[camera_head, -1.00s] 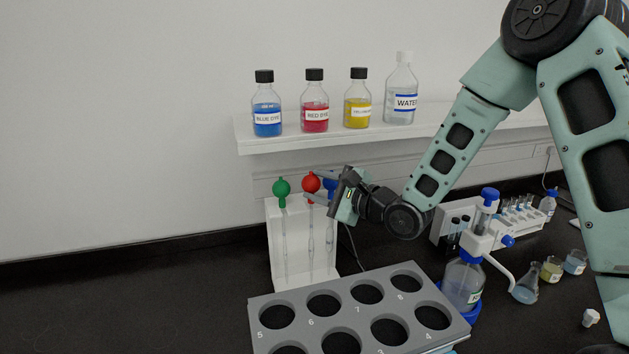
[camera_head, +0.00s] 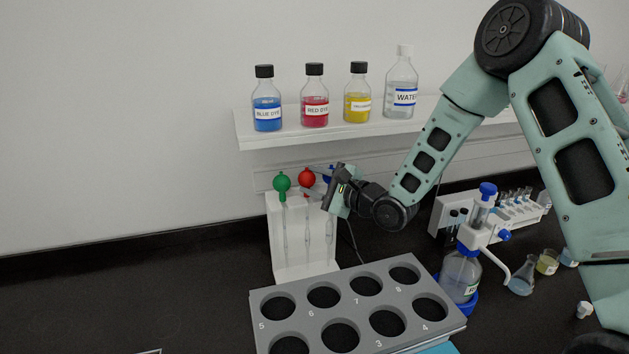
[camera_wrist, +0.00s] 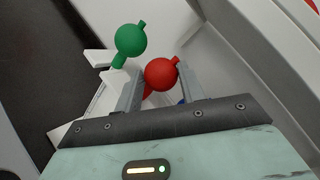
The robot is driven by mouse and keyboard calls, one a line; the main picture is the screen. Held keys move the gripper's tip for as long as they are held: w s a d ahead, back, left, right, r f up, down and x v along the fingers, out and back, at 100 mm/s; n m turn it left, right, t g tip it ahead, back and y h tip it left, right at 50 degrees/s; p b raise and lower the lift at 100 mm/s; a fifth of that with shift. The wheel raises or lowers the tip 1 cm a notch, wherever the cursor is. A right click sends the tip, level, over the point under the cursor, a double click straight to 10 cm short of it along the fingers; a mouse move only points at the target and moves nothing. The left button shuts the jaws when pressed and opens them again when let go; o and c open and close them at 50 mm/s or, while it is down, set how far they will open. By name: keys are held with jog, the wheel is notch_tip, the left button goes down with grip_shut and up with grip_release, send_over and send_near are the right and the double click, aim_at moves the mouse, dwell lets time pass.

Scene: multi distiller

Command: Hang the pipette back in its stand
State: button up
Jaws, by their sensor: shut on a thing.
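The white pipette stand (camera_head: 275,240) is on the black bench in the head view. My gripper (camera_head: 311,181) is at its top, shut on the red-bulbed pipette (camera_head: 306,177). In the wrist view the red bulb (camera_wrist: 161,73) shows between the two grey fingers of my gripper (camera_wrist: 160,85). The red pipette's thin stem runs down in front of the stand, roughly upright. I cannot tell whether it rests in its slot. A green-bulbed pipette (camera_head: 282,182) hangs to the left. A blue-bulbed pipette (camera_head: 328,172) is mostly hidden behind my gripper.
A grey rack with numbered holes (camera_head: 385,290) stands in front of the stand. A bottle with a blue-capped dispenser (camera_head: 461,275) is right of it. A shelf (camera_head: 300,140) with dye and water bottles is above and behind. Free bench lies left.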

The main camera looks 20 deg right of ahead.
jog(key=o, duration=0.6)
jog(key=shift+o, duration=0.2)
